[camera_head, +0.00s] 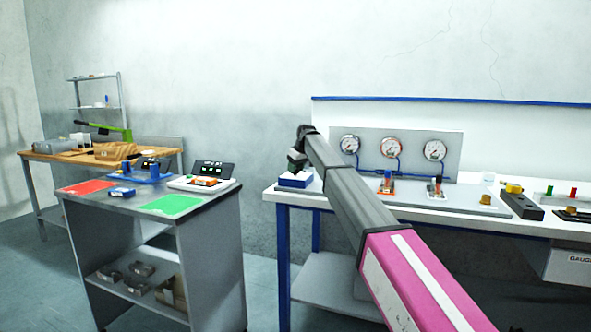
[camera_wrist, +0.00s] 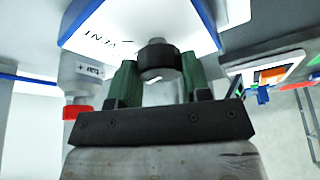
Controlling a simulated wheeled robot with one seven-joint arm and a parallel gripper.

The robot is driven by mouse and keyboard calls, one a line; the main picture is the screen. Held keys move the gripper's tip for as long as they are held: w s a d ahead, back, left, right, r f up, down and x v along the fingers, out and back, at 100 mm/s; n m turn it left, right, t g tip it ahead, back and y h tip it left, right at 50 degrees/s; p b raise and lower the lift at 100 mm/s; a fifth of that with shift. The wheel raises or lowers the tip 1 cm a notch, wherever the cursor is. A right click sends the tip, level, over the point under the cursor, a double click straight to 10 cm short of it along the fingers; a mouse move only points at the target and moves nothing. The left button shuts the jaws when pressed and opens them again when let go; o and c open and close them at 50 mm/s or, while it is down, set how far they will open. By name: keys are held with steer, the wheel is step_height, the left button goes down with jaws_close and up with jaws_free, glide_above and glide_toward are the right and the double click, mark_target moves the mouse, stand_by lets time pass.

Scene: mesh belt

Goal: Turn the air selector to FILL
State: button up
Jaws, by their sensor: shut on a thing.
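The air selector is a blue box with a white top (camera_head: 289,181) at the left end of the white bench in the head view. In the wrist view its white face (camera_wrist: 118,24) carries printing that reads like VENT; no FILL marking is clearly readable. Its black round knob (camera_wrist: 158,60) has a small pale mark on the side. My gripper (camera_wrist: 158,80) has a green finger on each side of the knob and is shut on it. In the head view my gripper (camera_head: 297,162) is over the box and hides the knob. I cannot tell the knob's setting.
A grey panel with gauges (camera_head: 391,147) stands behind, right of my gripper. Fittings (camera_head: 436,188) and a dark block (camera_head: 521,205) sit further right on the bench (camera_head: 300,197). A grey cart (camera_head: 212,245) with red and green mats stands left, across a gap.

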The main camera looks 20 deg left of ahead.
steer(key=n+g, duration=0.1)
steer(key=n, duration=0.1)
steer(key=n+g, duration=0.1)
steer(key=n, duration=0.1)
steer(key=shift+w+n+y, duration=0.1)
steer(key=shift+n+y, duration=0.2)
steer(key=shift+n, duration=0.1)
stand_by(0.5)
steer(key=o, duration=0.9)
steer(key=shift+o, duration=0.2)
steer(key=v, duration=1.1)
